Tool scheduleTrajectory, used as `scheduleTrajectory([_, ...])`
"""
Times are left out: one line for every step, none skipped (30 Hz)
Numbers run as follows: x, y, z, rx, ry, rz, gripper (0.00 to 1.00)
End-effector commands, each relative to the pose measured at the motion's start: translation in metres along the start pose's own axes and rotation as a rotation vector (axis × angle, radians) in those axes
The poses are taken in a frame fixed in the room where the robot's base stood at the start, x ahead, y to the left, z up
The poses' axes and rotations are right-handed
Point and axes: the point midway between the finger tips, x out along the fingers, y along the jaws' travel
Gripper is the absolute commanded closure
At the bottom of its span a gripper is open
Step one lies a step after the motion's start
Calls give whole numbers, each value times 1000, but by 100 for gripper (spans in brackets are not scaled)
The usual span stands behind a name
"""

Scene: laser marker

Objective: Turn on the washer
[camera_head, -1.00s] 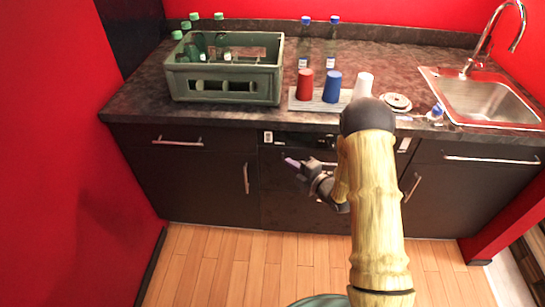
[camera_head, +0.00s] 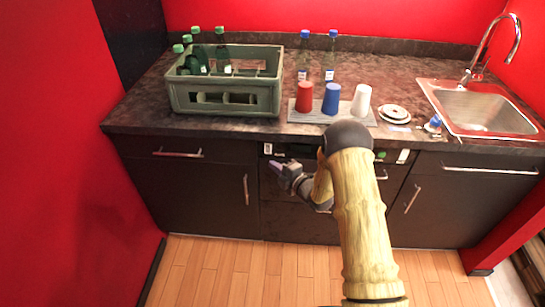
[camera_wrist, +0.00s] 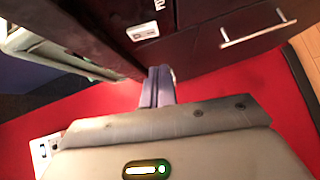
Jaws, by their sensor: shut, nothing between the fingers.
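The washer (camera_head: 300,217) is a dark front built in under the counter, between dark cabinets. Its top strip has a small white label (camera_head: 267,148) at the left end, a small green display (camera_head: 380,155) and another pale label (camera_head: 403,157) at the right. My arm covers part of the strip. My gripper (camera_head: 275,166) is just below the left label, shut and empty, with purple fingertips. In the wrist view the shut fingers (camera_wrist: 158,88) reach the lower edge of a dark panel with a white label (camera_wrist: 142,31). I cannot tell whether they touch it.
A drawer handle (camera_head: 178,153) is left of the washer; it also seems to show in the wrist view (camera_wrist: 258,34). On the counter are a green bottle crate (camera_head: 225,107), cups including a red one (camera_head: 304,97), and a sink (camera_head: 485,110). Wooden floor (camera_head: 250,275) lies clear in front.

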Motion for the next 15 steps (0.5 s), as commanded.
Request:
scheduleTrajectory([9, 0, 0, -1, 2, 0, 100])
scheduleTrajectory([14, 1, 0, -2, 2, 1, 100])
scheduleTrajectory([20, 1, 0, -2, 1, 0, 100])
scheduleTrajectory([26, 1, 0, -1, 1, 0, 100])
scheduleTrajectory([27, 0, 4, -1, -1, 1, 100])
scheduleTrajectory([30, 0, 8, -1, -1, 0, 100])
scheduleTrajectory([33, 1, 11, -2, -1, 0, 100])
scheduleTrajectory([36, 0, 14, -2, -2, 1, 100])
scheduleTrajectory([39, 0, 17, -1, -2, 1, 100])
scheduleTrajectory([41, 0, 19, 0, -2, 0, 100])
scheduleTrajectory([43, 0, 21, -1, -1, 0, 100])
scheduleTrajectory([45, 0, 23, -1, 0, 0, 100])
scheduleTrajectory([47, 0, 25, -1, 0, 1, 100])
scheduleTrajectory([48, 0, 26, -1, 0, 0, 100])
scheduleTrajectory([49, 0, 27, 0, 0, -1, 100])
